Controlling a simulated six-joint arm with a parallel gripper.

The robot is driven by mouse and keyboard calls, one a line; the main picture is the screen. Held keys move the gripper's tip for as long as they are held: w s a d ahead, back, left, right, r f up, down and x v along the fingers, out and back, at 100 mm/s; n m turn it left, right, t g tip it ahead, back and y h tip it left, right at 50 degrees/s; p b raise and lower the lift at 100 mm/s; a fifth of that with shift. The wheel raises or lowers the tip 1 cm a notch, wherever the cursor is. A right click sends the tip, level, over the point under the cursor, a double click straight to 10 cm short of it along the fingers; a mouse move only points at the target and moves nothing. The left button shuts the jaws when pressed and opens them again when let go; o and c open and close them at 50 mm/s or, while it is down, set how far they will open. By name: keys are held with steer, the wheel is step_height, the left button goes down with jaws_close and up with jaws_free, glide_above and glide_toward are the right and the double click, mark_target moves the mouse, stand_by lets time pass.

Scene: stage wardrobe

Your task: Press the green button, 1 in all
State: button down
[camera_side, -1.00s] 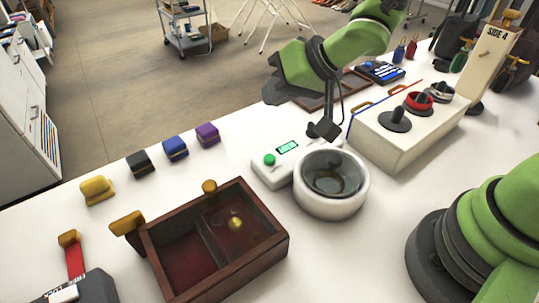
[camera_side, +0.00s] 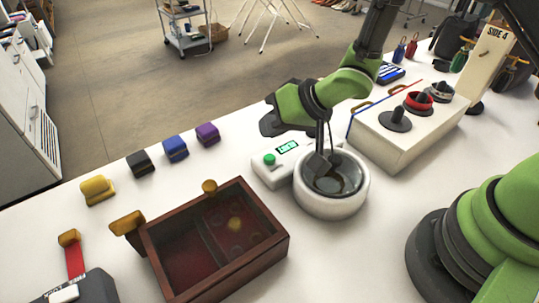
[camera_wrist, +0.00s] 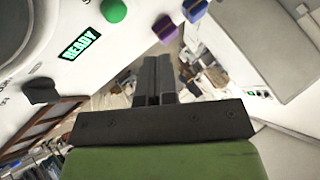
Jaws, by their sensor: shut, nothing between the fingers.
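The green button (camera_side: 269,159) is a round knob on a white console (camera_side: 266,178), beside a small lit green display (camera_side: 288,147). In the wrist view the green button (camera_wrist: 113,10) is at the top edge, and the display (camera_wrist: 80,44) reads READY. My gripper (camera_side: 318,166) is shut and empty. In the side view it appears over the white round pot (camera_side: 330,205) beside the console, to the right of the button and apart from it. Its closed fingers (camera_wrist: 155,62) show in the middle of the wrist view. Their exact height is hard to tell.
A brown open box (camera_side: 265,262) stands in front of the console. Yellow, black, blue (camera_side: 175,148) and purple blocks lie to the left. A white case with dark knobs (camera_side: 395,150) stands to the right. White table is clear between blocks and console.

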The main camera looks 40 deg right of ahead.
mark_target(272, 156)
steer(key=shift+f, duration=1.65)
stand_by(0.8)
steer(key=shift+f, duration=0.4)
steer(key=shift+f, duration=0.45)
stand_by(0.5)
steer(key=shift+r, duration=0.85)
steer(key=shift+r, duration=0.1)
steer(key=shift+r, duration=2.4)
